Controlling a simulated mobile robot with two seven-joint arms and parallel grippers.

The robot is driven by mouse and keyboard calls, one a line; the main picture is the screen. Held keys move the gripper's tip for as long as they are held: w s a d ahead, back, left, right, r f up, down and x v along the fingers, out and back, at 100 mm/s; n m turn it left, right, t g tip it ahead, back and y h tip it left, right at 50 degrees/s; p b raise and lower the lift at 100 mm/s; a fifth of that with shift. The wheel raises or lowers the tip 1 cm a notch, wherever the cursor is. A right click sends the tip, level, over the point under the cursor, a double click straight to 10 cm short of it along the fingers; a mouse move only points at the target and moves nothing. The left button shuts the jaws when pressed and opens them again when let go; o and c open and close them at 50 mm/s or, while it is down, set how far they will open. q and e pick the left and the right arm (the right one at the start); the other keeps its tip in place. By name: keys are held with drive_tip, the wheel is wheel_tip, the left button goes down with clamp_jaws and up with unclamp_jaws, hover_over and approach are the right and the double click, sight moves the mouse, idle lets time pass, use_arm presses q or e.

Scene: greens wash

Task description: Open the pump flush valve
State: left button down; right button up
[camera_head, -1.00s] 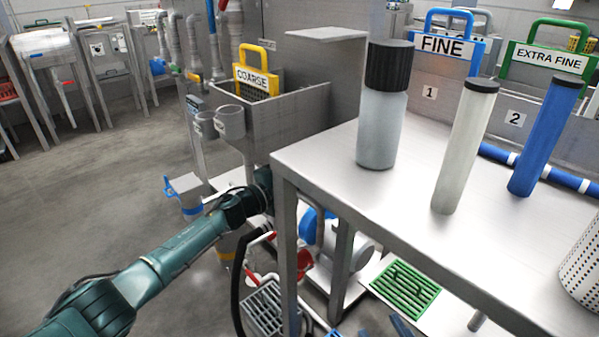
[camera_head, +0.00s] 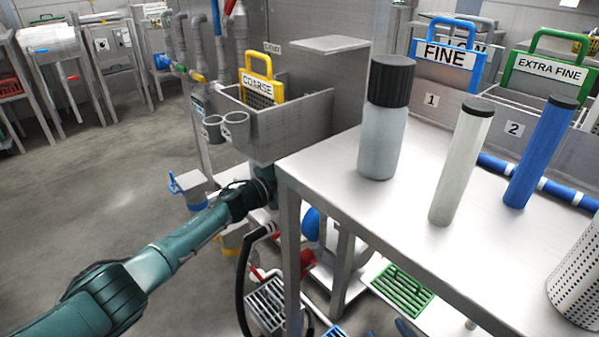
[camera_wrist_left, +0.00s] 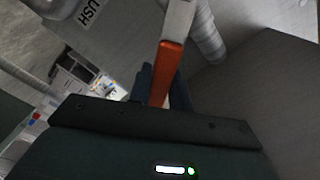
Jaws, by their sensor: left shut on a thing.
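In the left wrist view, an orange lever (camera_wrist_left: 167,72) with a grey metal end stands between the dark fingers of my left gripper (camera_wrist_left: 160,90). The gripper is shut on this lever, the flush valve handle. A partly cut-off label ending in "USH" (camera_wrist_left: 89,12) is on the panel at the upper left. In the head view my left arm reaches from the lower left to behind the table's front leg; its fingers and the lever are hidden there. Dark blue tips at the bottom edge look like my right gripper (camera_head: 405,327); their opening is unclear.
A steel table (camera_head: 335,185) holds a grey bottle (camera_head: 382,140), a white tube (camera_head: 460,165) and a blue tube (camera_head: 540,155). Its leg (camera_head: 291,260) stands close to my left arm. A black hose (camera_head: 243,280) hangs below. The floor at left is free.

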use_arm(q)
drive_tip(key=c, duration=1.3)
unclamp_jaws()
drive_tip(key=p+v, duration=0.4)
drive_tip(key=v, duration=0.9)
drive_tip(key=shift+a, duration=0.1)
use_arm(e)
drive_tip(key=shift+s+d+r+m+g+h, duration=0.25)
drive_tip(key=shift+s+d+r+m+g, duration=0.1)
drive_tip(key=shift+r+g, duration=0.15)
drive_tip(key=shift+s+d+r+m+g+h, duration=0.25)
drive_tip(key=shift+s+r+m+g, duration=0.1)
drive_tip(key=shift+r+g, duration=0.1)
